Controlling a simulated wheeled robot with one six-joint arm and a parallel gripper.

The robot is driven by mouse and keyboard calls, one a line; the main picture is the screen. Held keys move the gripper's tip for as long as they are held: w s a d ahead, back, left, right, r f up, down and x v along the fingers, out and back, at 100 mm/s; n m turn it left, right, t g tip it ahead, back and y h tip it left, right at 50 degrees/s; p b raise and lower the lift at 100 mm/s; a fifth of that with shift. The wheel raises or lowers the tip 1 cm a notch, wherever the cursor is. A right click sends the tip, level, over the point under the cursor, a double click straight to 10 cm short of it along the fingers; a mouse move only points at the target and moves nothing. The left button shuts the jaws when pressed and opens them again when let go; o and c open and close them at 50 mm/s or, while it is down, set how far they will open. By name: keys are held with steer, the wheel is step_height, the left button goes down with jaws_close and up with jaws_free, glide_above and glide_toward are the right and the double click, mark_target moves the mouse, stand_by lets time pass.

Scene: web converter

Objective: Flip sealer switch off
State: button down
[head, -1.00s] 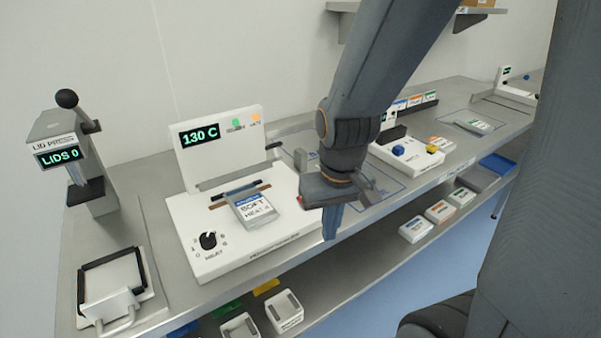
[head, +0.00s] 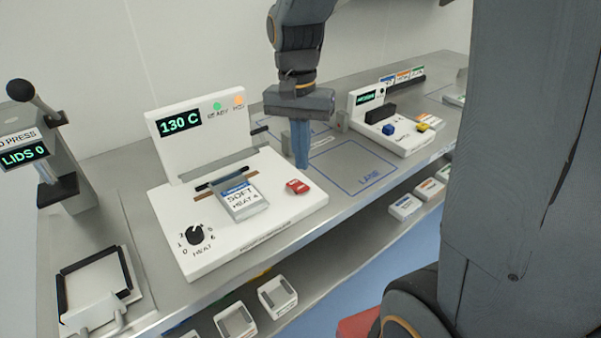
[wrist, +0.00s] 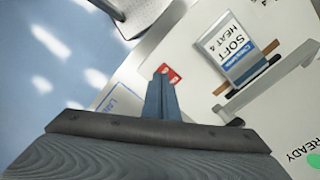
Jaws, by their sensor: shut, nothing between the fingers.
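The white heat sealer (head: 270,220) stands on the steel bench and reads 130 C, with a green and an orange lamp beside the display. Its red switch (head: 297,187) is on the right of the top face; it also shows in the wrist view (wrist: 174,75), partly hidden by my fingertips. I cannot tell which way the switch is tipped. My gripper (head: 302,166) is shut and empty, pointing down just behind the switch in the head view. In the wrist view its blue fingertips (wrist: 161,75) overlap the switch's edge; contact is unclear.
A SOFT HEAT 4 pouch (head: 240,199) lies in the sealer's slot, left of the switch. The heat knob (head: 195,235) is at the front left. A lid press (head: 40,170) stands left. A second white unit (head: 405,130) stands right, past a blue-outlined label area (head: 358,168).

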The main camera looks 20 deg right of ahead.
mark_target(302, 186)
steer(key=w+r+m+g, duration=0.1)
steer(key=w+r+m, duration=0.4)
steer(key=r+m, duration=0.1)
steer(key=shift+a+r+m+g, duration=0.3)
steer(key=shift+r+m, duration=0.1)
steer(key=shift+r, duration=0.15)
steer(key=shift+s+f, duration=0.1)
steer(key=shift+f, duration=0.05)
steer(key=p+x, duration=0.1)
steer(key=x, duration=0.3)
steer(key=p+x, duration=0.1)
steer(key=x, duration=0.4)
steer(key=p+x, duration=0.2)
steer(key=x, duration=0.2)
steer(key=shift+s+d+f, duration=0.1)
steer(key=shift+d+f, duration=0.15)
steer(key=shift+f, duration=0.15)
